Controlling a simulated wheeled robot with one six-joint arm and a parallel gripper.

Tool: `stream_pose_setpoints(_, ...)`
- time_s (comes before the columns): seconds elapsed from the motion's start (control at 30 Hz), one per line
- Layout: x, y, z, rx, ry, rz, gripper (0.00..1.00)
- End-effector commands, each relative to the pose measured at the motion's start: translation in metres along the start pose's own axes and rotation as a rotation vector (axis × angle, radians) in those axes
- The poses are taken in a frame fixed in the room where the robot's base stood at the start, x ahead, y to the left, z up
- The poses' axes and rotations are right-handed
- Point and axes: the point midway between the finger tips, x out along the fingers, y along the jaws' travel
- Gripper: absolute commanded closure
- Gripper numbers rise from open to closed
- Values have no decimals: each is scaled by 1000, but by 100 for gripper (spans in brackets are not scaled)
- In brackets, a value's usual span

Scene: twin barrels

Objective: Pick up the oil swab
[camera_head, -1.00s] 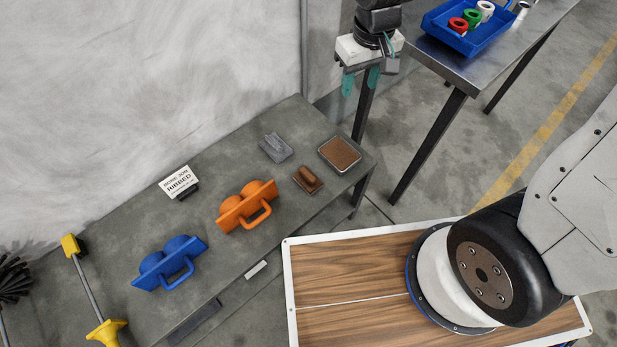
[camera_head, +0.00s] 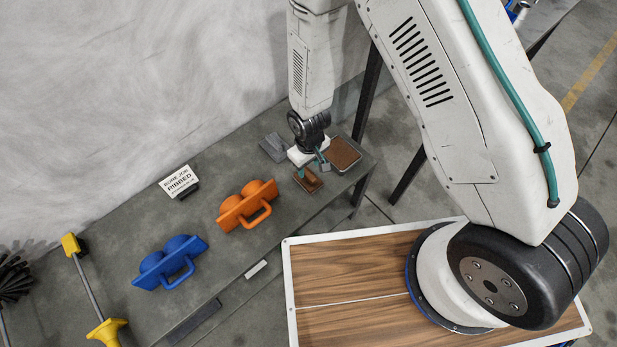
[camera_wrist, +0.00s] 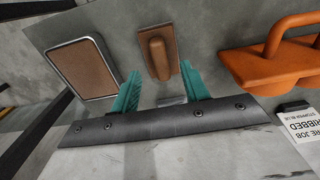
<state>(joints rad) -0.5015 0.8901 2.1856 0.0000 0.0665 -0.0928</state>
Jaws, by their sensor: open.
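A small brown pad with a raised handle (camera_head: 313,183), which looks like the oil swab, lies on the grey bench near its right end. My gripper (camera_head: 312,170) is over it, pointing down, and covers part of it. In the wrist view the brown pad (camera_wrist: 157,52) shows just beyond the open teal fingertips (camera_wrist: 160,72), roughly centred between them. The fingers are apart and hold nothing. I cannot tell the exact height of the fingertips above the pad.
A shallow tray with a brown surface (camera_head: 345,154) lies right beside the pad. A grey block (camera_head: 273,147) is behind it to the left. An orange twin-cup piece with a handle (camera_head: 246,206), a blue one (camera_head: 169,263) and a "RIBBED" sign (camera_head: 179,181) stand further left.

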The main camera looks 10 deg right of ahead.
Motion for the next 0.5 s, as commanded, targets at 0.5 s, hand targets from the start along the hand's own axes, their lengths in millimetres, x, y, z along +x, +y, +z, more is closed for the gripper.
stream_pose_setpoints(0.5,55,0,-4,0,1,0,55)
